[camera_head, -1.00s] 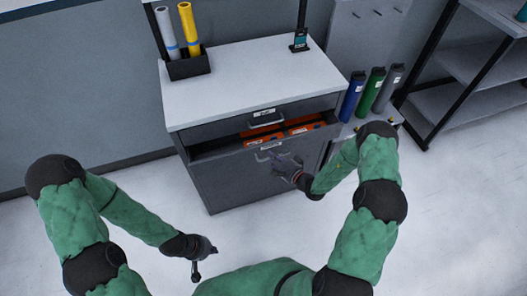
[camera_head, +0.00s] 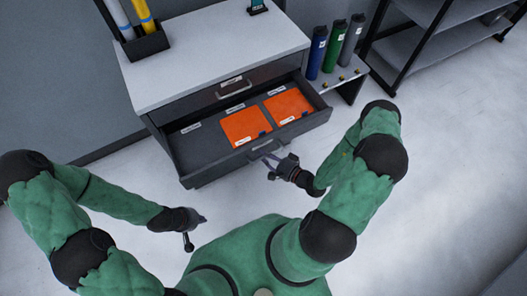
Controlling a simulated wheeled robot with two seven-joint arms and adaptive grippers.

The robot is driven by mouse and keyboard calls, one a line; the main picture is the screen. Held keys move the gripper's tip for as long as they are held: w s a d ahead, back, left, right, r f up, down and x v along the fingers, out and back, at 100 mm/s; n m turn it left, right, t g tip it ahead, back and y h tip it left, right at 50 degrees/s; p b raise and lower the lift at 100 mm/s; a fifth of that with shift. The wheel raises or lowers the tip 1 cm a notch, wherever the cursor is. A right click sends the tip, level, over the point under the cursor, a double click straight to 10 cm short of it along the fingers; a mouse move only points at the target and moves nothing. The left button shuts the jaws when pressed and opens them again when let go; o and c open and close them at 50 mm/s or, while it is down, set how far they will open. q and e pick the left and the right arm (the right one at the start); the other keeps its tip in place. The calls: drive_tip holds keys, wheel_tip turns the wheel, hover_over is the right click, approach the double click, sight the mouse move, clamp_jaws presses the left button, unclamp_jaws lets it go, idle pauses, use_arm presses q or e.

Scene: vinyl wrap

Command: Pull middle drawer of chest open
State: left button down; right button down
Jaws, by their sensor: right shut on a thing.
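The grey chest (camera_head: 215,50) has a light top and stands at the upper middle of the head view. Its middle drawer (camera_head: 190,156) is pulled well out, with orange sheets (camera_head: 246,126) and small white labels inside. The top drawer (camera_head: 205,101) above it is closed, with its handle at the front. My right gripper (camera_head: 271,165) is at the front of the middle drawer, shut on its handle (camera_head: 264,145). My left gripper (camera_head: 195,232) hangs over the floor at the lower left, apart from the chest; its fingers are too small to judge.
Blue, green and grey cylinders (camera_head: 336,46) stand on a low side shelf right of the chest. A black holder (camera_head: 144,44) with rolls sits on the chest top. A dark rack (camera_head: 425,30) is at the upper right. The floor (camera_head: 440,190) at right is clear.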

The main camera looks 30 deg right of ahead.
drive_tip(key=c, duration=1.1)
unclamp_jaws()
drive_tip(key=shift+c, duration=0.2)
drive_tip(key=v, duration=1.2)
